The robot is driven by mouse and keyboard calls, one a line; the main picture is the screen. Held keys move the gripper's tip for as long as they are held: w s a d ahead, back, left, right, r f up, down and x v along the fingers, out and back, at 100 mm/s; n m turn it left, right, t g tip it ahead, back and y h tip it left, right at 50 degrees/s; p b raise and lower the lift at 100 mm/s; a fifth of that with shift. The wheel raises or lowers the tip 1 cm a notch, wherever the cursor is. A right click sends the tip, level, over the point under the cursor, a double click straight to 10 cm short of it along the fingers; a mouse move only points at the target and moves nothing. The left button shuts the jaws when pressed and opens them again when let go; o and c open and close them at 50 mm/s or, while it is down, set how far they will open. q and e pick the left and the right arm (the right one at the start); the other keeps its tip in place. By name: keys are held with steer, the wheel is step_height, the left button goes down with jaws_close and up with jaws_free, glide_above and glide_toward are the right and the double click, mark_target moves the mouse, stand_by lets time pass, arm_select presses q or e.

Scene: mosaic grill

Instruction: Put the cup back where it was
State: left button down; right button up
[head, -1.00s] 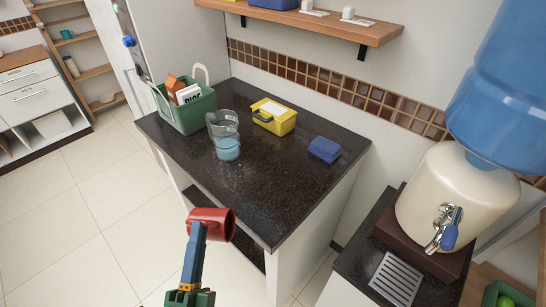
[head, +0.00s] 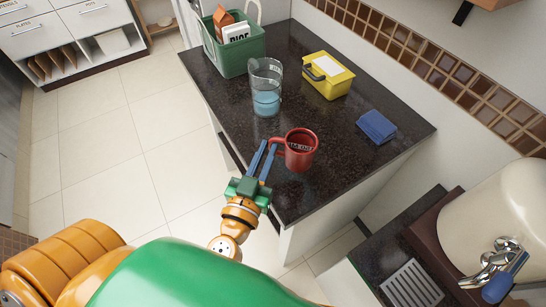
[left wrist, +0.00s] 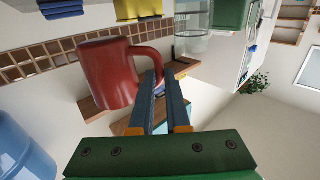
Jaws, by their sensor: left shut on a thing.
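The red cup (head: 301,152) is upright at the front part of the dark counter (head: 345,160), with its open top and some lettering showing. I cannot tell whether its base touches the counter. My left gripper (head: 268,147) is shut on the cup's handle, on the cup's left side. In the left wrist view the red cup (left wrist: 106,75) hangs beside my left gripper (left wrist: 164,78), its handle reaching to the fingers. My right gripper is not in view.
A glass jug (head: 266,88) with blue liquid stands behind the cup. A green basket (head: 234,58), a yellow box (head: 328,76) and a blue block (head: 376,126) are on the counter too. A water dispenser (head: 490,220) stands at the right. Counter space right of the cup is clear.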

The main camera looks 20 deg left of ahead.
arm_select(q)
steer(key=w+f, duration=0.1)
steer(key=w+f+b, duration=0.1)
steer(key=f, duration=0.1)
steer(key=w+f, duration=0.1)
steer(key=shift+a+f+b, duration=0.15)
steer(key=shift+a+b, duration=0.15)
steer(key=shift+a, duration=0.05)
step_height(320, 180, down, 3)
steer(key=b, duration=0.3)
steer(key=shift+f, duration=0.2)
steer(key=shift+r, duration=0.35)
steer(key=c, duration=1.2)
jaws_free()
steer(key=shift+f, duration=0.1)
steer(key=shift+c, duration=0.2)
steer(key=o, duration=0.3)
steer(key=shift+o, duration=0.2)
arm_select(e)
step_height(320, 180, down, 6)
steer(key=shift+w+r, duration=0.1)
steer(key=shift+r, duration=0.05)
